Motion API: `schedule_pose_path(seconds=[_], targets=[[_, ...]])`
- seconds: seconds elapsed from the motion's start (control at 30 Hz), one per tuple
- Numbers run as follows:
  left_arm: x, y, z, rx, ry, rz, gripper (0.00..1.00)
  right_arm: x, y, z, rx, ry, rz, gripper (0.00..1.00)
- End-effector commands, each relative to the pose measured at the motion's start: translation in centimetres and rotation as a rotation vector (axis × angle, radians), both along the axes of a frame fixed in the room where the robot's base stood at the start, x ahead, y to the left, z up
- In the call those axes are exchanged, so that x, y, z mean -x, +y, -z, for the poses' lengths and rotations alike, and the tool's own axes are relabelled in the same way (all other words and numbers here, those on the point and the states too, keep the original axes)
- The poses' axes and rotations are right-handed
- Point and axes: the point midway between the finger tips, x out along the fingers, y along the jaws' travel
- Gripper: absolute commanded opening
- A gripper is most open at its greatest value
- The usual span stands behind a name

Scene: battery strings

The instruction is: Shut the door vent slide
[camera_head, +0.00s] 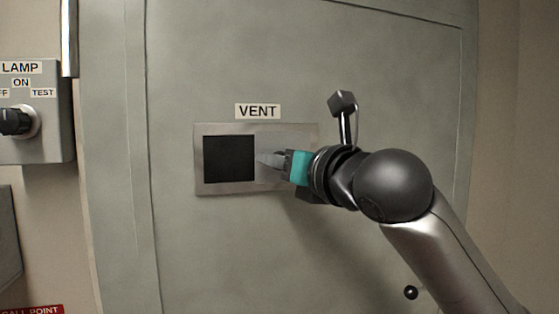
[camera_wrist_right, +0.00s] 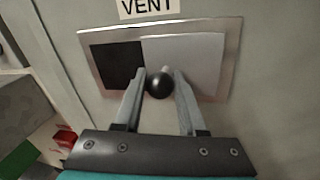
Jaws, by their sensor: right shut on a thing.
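The vent (camera_head: 228,190) is a metal frame set in the grey door (camera_head: 220,60), under a VENT label (camera_head: 257,111). Its left part is a dark opening (camera_head: 228,158); the light slide plate (camera_head: 266,143) covers the right part. In the right wrist view the slide (camera_wrist_right: 200,58) carries a black round knob (camera_wrist_right: 159,85) near its left edge. My right gripper (camera_head: 262,158) is at the vent, its fingers (camera_wrist_right: 160,88) on either side of the knob and shut on it. In the head view the knob is hidden by my fingers. My left gripper is not in view.
A lamp switch box (camera_head: 40,145) with a black knob is on the wall at the left. A red call point label (camera_head: 32,310) shows at the lower left. A small black ball (camera_head: 411,292) is on the lower right of the door.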

Motion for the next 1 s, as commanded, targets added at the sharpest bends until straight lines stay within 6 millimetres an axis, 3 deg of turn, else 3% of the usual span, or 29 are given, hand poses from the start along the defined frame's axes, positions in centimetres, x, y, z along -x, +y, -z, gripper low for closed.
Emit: schedule_pose_path(seconds=[0.03,0.27,1.0], targets=[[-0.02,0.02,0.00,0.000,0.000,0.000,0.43,-0.01,-0.03,-0.01,0.000,0.000,0.001,0.26],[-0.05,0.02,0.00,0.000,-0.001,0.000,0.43,-0.01,-0.05,-0.03,0.000,-0.001,0.001,0.00],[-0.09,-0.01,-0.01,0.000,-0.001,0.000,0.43,-0.02,-0.07,-0.06,0.000,-0.001,0.002,0.00]])
